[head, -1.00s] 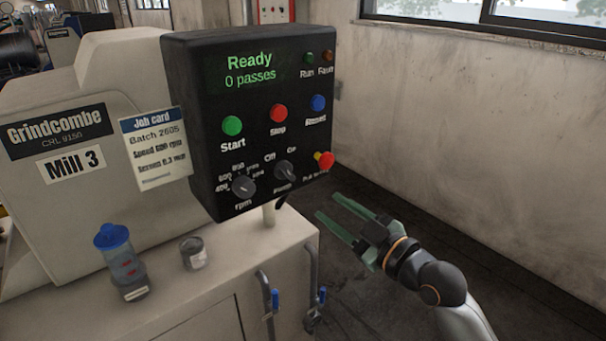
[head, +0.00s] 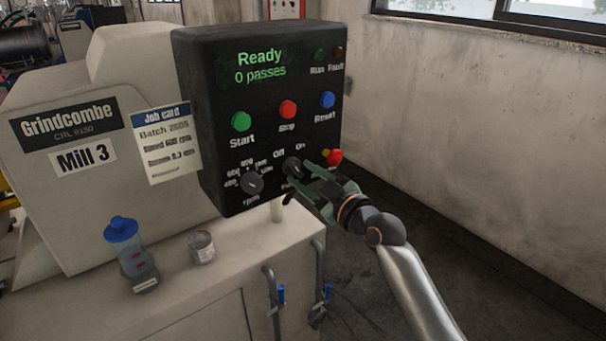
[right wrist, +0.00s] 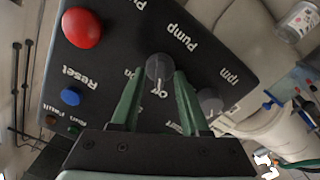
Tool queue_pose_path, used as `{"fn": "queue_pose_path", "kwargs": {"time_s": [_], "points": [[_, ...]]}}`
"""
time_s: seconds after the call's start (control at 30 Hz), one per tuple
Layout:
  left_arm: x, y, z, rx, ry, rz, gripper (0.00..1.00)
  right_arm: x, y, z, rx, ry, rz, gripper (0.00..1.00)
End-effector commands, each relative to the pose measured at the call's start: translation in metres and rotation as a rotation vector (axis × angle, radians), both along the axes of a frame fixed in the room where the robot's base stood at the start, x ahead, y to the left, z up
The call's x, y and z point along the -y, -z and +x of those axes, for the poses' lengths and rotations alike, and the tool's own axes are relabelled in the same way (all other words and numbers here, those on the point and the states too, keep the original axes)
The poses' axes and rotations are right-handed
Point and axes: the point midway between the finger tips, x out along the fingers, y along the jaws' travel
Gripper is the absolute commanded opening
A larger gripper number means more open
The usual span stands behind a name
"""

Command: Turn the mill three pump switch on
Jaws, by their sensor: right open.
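The black control panel (head: 215,130) of Mill 3 shows "Ready" and "0 passes" in green. Its pump switch (head: 293,168) is a dark rotary knob between the Off and On marks, low on the panel. In the right wrist view the pump knob (right wrist: 158,67) lies between the tips of my green fingers. My right gripper (head: 300,183) is open, with one finger on each side of the knob; I cannot tell whether they touch it. The fingers hide part of the pump label in the head view. My left gripper is not in view.
The rpm knob (head: 251,183) is close to the left of my fingers, and the red emergency button (head: 335,157) is close on the right. Start (head: 241,121), Stop (head: 288,109) and Reset (head: 327,99) buttons sit above. A blue-lidded bottle (head: 122,232) and a jar (head: 202,247) stand below.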

Motion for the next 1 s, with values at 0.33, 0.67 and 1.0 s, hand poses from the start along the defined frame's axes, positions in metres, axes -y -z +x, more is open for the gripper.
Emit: {"fn": "queue_pose_path", "kwargs": {"time_s": [0.33, 0.67, 1.0], "points": [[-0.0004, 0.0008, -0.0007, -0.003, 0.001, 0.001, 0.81, -0.0055, -0.0001, 0.0070, 0.000, 0.000, 0.000, 0.45], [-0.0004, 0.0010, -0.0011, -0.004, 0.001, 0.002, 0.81, -0.0051, 0.0001, 0.0068, 0.000, 0.000, 0.000, 0.20], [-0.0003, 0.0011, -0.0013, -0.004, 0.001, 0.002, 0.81, -0.0050, 0.0003, 0.0068, 0.000, 0.000, 0.000, 0.00]]}}
